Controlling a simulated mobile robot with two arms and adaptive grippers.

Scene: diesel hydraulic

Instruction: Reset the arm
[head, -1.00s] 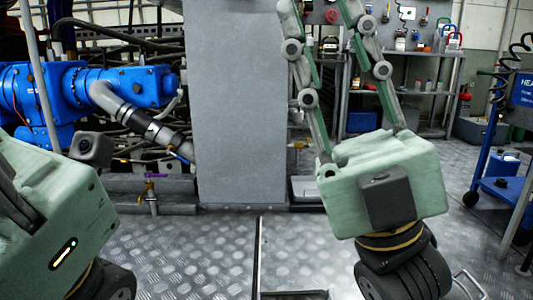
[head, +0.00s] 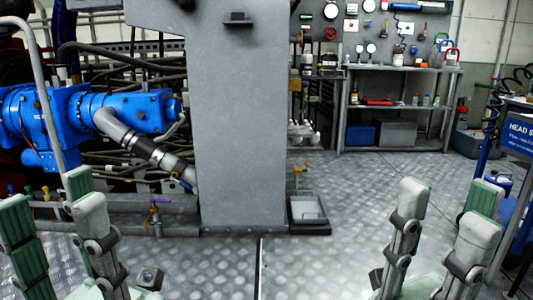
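My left gripper (head: 50,205) is at the lower left of the head view, with its green and grey jointed fingers pointing up. Its fingers stand well apart with nothing between them. My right gripper (head: 447,205) is at the lower right, also with its fingers pointing up, apart and empty. The palms of both grippers are mostly cut off by the bottom edge of the picture. Neither gripper appears to touch anything.
A grey column (head: 238,130) stands in the middle, beside blue machinery with pipes (head: 130,110) at left. A small grey tray (head: 309,213) lies on the floor by its base. A shelf bench (head: 400,68) is behind at right.

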